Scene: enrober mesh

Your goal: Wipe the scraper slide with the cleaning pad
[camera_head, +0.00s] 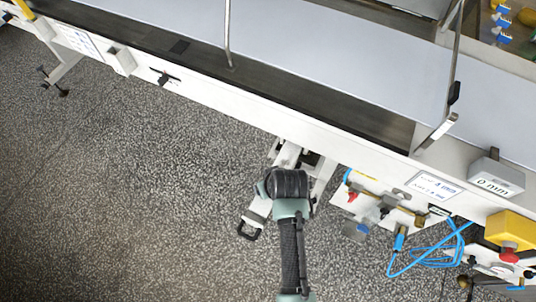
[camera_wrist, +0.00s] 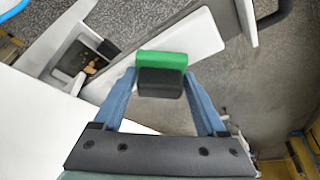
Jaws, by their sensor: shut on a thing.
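My gripper (camera_wrist: 161,80) is shut on the cleaning pad (camera_wrist: 160,64), a small block with a green face and a black body, held between two blue fingers. In the head view my arm hides the gripper and pad. A white slide-like part with a dark loop handle (camera_head: 250,230) sticks out from under the machine, beside my wrist; it looks like the scraper slide, but I cannot be sure. In the wrist view, a white plate (camera_wrist: 197,42) lies behind the pad. I cannot tell whether the pad touches it.
The long white machine frame (camera_head: 215,103) runs across the head view. An open compartment with brown bits (camera_wrist: 90,65) is left of the pad. Blue hose (camera_head: 430,255), valves and a yellow box with a red button (camera_head: 510,230) stand at right. Speckled floor (camera_head: 120,200) is clear at left.

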